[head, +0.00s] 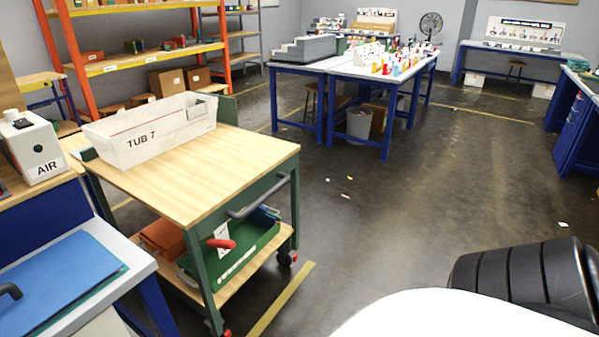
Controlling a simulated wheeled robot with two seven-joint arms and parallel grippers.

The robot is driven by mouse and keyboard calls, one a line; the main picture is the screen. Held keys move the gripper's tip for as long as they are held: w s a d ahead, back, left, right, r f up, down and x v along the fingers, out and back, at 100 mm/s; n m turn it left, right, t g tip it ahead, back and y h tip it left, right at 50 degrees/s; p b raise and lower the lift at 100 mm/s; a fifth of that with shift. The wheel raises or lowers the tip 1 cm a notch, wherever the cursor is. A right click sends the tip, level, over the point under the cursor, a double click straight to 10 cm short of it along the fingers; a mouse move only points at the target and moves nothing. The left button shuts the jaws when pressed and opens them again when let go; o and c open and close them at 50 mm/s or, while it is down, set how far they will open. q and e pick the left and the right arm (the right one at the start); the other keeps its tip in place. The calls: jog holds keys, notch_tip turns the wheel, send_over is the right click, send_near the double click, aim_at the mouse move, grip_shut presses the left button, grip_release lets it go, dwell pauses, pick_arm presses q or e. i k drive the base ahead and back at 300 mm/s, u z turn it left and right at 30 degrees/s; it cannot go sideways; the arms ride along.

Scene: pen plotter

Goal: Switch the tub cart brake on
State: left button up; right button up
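The tub cart (215,200) stands at the left centre, with a wooden top and a green frame. A white tub marked TUB 7 (150,130) sits on its top. A red-gripped lever (221,243) sticks out roughly level on the cart's near side, beside a small white label (223,229); its lettering is too small to read. A dark push handle (258,198) is on the same side. The front casters have red parts, one at the near corner (226,332) and one at the right (293,256). Neither gripper is in view.
The cart's lower shelf holds a green tray (240,262) and an orange-brown box (163,238). A bench with a blue mat (62,278) and an AIR box (32,148) stands close at left. Floor right of the cart is mostly open, with a yellow line (280,302).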

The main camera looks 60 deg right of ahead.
aim_at(219, 243)
jog(key=z, duration=0.6)
jog(key=k, duration=1.35)
jog(key=u, duration=0.05)
jog(key=i, duration=0.55)
jog(key=z, duration=0.6)
jog(key=i, duration=0.95)
jog(key=u, duration=0.65)
jog(key=i, duration=0.45)
jog(key=u, duration=0.4)
